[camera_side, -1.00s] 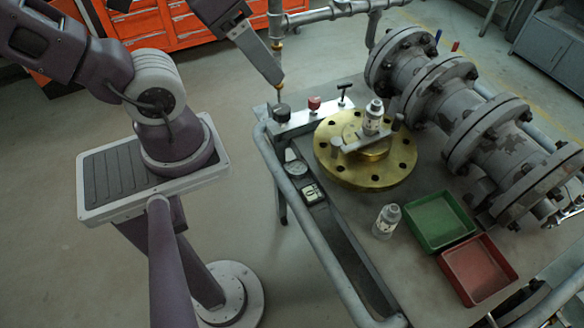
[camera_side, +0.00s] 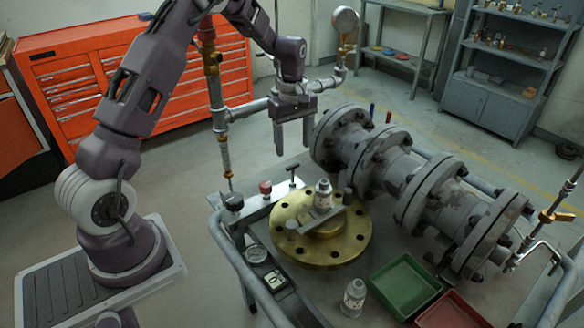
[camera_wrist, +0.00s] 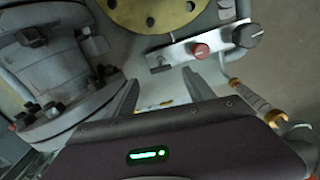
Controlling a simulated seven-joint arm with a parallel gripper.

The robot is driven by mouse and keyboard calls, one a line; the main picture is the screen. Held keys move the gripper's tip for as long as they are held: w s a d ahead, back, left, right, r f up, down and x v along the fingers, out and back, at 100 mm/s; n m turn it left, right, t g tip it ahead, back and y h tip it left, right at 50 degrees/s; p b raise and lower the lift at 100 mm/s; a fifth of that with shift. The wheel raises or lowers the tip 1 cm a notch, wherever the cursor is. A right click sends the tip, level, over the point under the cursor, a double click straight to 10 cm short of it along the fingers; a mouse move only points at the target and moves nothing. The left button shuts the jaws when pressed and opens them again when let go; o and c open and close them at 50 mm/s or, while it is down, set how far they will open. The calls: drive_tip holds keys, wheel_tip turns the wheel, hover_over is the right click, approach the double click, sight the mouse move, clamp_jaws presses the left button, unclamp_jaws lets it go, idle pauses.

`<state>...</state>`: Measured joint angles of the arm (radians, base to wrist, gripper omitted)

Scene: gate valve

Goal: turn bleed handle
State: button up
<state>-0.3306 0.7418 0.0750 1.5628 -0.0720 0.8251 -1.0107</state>
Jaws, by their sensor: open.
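A small metal panel (camera_side: 268,196) on the cart carries a black knob (camera_side: 233,202), a red knob (camera_side: 265,188) and a black T-shaped handle (camera_side: 293,174). I take the T-handle as the bleed handle, but no label is readable. My gripper (camera_side: 294,147) is open and empty, pointing down above the panel, with its fingertips apart from the T-handle. In the wrist view, the fingertips (camera_wrist: 160,84) frame the region by the panel's left end, where the T-handle (camera_wrist: 160,64) shows small. The red knob (camera_wrist: 200,51) and black knob (camera_wrist: 246,36) lie to its right.
The large flanged pipe (camera_side: 385,168) is close to the gripper's right. A vertical pipe (camera_side: 217,110) rises to its left. A green tray (camera_side: 402,285) and loose bottle (camera_side: 353,298) lie nearer.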

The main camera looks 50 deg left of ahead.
sight(293, 165)
drive_tip(key=f, duration=0.8)
drive_tip(key=shift+w+a+f, duration=0.1)
drive_tip(key=shift+a+f, duration=0.15)
drive_tip(key=shift+a, duration=0.05)
clamp_jaws()
